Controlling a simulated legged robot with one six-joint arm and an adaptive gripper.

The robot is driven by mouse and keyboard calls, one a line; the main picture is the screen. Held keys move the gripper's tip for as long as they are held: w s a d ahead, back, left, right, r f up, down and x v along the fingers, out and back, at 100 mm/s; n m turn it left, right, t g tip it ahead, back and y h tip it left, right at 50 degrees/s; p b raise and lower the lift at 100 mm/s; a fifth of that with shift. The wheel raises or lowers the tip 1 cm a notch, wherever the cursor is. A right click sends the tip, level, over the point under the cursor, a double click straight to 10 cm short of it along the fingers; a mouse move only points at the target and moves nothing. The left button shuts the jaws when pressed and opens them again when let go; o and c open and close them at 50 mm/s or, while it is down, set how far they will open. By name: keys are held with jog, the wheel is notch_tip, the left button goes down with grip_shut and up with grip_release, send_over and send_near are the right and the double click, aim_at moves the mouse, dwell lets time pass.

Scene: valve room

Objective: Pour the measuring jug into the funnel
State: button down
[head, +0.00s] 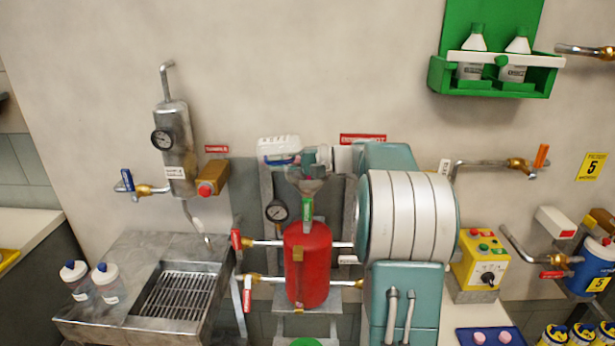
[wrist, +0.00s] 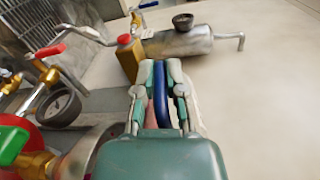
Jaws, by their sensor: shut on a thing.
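The measuring jug (head: 279,148) is pale, with blue and red marks, and is up in the air in the head view. My gripper (head: 318,158) is at its right side. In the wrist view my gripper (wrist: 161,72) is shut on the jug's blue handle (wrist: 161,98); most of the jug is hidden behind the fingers. The grey metal funnel (head: 306,183) is just below and right of the jug, above the red tank (head: 308,265). The funnel's rim is partly covered by my gripper. I cannot tell the jug's exact tilt or see any liquid stream.
A pressure gauge (head: 277,211) is left of the funnel, and red-handled valves (head: 237,240) are lower left.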

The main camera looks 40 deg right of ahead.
jog(key=shift+s+d+r+t+y, duration=0.25)
jog(key=shift+r+t+y, duration=0.15)
jog(key=shift+t+y, duration=0.4)
dwell(0.6)
